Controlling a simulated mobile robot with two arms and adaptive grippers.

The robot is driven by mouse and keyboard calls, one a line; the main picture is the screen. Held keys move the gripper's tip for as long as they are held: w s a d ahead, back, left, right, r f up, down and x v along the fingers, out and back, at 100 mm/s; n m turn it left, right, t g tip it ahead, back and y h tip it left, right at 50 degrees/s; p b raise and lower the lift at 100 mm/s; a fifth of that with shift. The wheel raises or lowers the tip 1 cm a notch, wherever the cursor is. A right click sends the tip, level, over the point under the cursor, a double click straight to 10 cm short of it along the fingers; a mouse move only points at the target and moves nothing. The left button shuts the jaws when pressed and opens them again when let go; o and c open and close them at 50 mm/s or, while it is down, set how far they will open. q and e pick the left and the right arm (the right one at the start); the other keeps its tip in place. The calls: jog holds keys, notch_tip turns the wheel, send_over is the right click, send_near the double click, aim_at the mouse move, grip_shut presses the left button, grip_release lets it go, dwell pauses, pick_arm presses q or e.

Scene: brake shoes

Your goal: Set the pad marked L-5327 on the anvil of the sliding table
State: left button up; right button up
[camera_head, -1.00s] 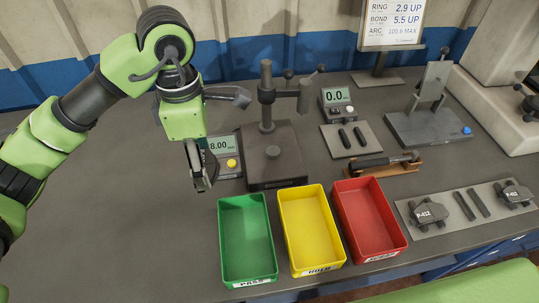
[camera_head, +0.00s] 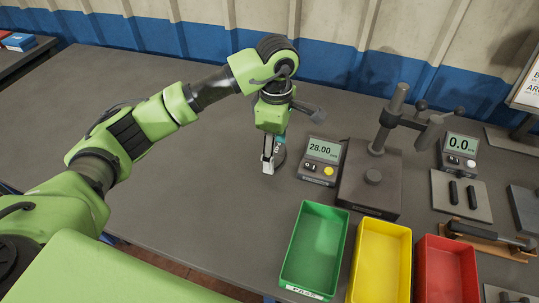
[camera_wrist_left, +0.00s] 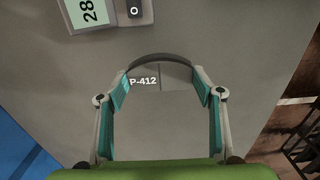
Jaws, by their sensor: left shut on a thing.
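My left gripper (camera_head: 270,165) is shut on a dark brake pad (camera_head: 280,156), above the bare table left of the gauge. In the left wrist view, the gripper (camera_wrist_left: 161,98) has its teal fingertips on both ends of the curved pad (camera_wrist_left: 160,60). The lettering between the fingers reads P-412; I see no L-5327 mark. A gauge stand (camera_head: 355,190) has a small round anvil (camera_head: 373,177) on its base, with nothing on it. I cannot tell whether this is the sliding table. My right gripper is not in view.
A display (camera_head: 322,150) reading 28.00 stands between my gripper and the stand. Green (camera_head: 312,245), yellow (camera_head: 382,262) and red (camera_head: 447,270) bins line the front. A scale (camera_head: 461,190) with two dark strips is at right. The table's left side is clear.

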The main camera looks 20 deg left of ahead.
pick_arm(q)
jog(key=f, duration=0.1)
jog(key=w+a+f, duration=0.1)
jog(key=a, duration=0.1)
jog(key=shift+w+f, duration=0.3)
jog(key=shift+f, duration=0.1)
jog(key=shift+w+a+f+p, duration=0.15)
jog(key=shift+f+p, duration=0.25)
jog(key=shift+f, duration=1.45)
jog(key=o, duration=1)
jog(key=shift+f, duration=0.15)
jog(key=o, duration=0.3)
